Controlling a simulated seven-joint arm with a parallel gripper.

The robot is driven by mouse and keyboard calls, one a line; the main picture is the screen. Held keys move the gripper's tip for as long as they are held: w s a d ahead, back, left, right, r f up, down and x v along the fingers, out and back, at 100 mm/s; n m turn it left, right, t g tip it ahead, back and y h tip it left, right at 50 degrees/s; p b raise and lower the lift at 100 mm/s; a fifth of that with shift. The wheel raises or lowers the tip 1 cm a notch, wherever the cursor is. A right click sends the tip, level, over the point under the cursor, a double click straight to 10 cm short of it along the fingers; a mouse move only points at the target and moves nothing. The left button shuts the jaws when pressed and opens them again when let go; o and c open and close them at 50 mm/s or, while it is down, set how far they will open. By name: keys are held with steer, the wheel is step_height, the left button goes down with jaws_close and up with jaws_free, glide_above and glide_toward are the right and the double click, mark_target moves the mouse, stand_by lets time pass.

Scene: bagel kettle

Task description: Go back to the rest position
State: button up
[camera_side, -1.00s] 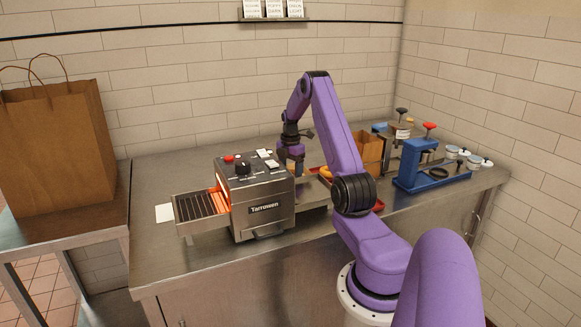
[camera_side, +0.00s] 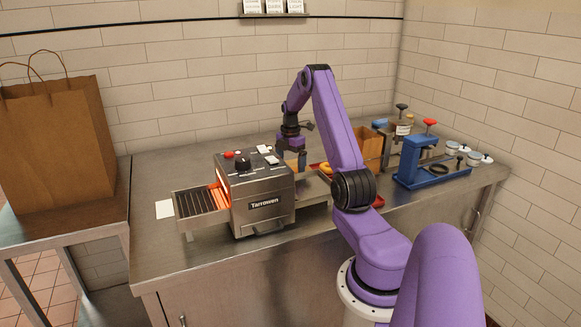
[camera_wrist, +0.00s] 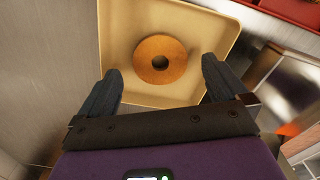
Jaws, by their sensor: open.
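My gripper (camera_wrist: 161,88) is open in the wrist view, its two dark fingers spread apart with nothing between them. A round brown bagel (camera_wrist: 160,61) lies on a cream tray (camera_wrist: 222,38) ahead of the fingertips. In the side view my gripper (camera_side: 296,158) hangs behind and above the right side of the toaster (camera_side: 262,190), with its tips partly hidden by the toaster. I cannot make out the tray under it in the side view.
The toaster's wire conveyor (camera_side: 198,202) sticks out to the left. A blue press (camera_side: 420,165) with a red knob stands at the right, near several small jars (camera_side: 453,150). A paper bag (camera_side: 52,145) stands on the left table. The counter's front left (camera_side: 160,260) is clear.

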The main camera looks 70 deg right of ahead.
steer(key=shift+r, duration=2.65)
